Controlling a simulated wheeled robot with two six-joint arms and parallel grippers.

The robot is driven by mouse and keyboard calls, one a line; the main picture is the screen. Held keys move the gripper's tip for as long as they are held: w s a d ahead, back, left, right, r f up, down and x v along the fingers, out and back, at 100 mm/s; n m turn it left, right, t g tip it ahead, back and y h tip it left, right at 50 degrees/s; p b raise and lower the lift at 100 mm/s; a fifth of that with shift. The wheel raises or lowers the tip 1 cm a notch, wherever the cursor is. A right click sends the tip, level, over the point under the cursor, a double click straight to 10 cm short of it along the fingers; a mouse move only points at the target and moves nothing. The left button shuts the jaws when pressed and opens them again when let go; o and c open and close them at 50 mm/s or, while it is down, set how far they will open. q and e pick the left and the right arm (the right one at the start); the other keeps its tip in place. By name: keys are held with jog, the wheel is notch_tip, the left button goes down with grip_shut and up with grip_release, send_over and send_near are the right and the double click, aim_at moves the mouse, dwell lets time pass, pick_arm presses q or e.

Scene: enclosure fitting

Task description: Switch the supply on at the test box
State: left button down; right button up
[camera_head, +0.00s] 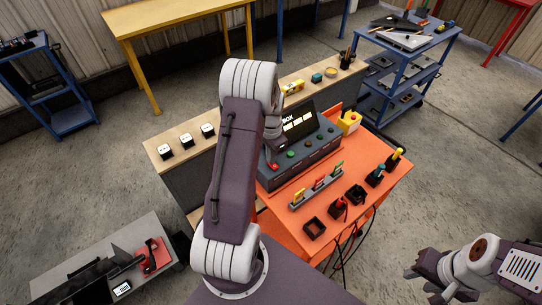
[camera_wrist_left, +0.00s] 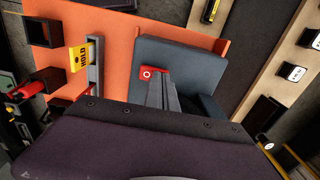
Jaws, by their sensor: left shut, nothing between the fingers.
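The test box (camera_head: 300,160) is a dark grey box with a sloped front on the orange bench top, partly hidden by my left arm in the head view. Its black display panel (camera_head: 308,119) shows "BOX" and pale yellow fields. At the row's left end is a red switch (camera_head: 274,167); in the left wrist view the red switch (camera_wrist_left: 148,72) shows a white "O". My left gripper (camera_wrist_left: 157,84) is shut and empty, its tips at the switch's edge; contact cannot be told. My right gripper (camera_head: 420,280) is at the lower right, away from the bench.
In front of the box stand a grey rack (camera_head: 316,188) with coloured tags and several small black holders (camera_head: 314,228). A wooden shelf (camera_head: 180,140) with white-faced blocks runs behind. Cables hang off the front edge.

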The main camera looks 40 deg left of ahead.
pick_arm(q)
jog(key=shift+f, duration=0.15)
jog(key=shift+a+f, duration=0.1)
jog(key=shift+f, duration=0.2)
jog(key=shift+s+r, duration=0.15)
jog(key=shift+d, duration=0.2)
jog(key=shift+s+d, duration=0.25)
jog(key=shift+d, duration=0.4)
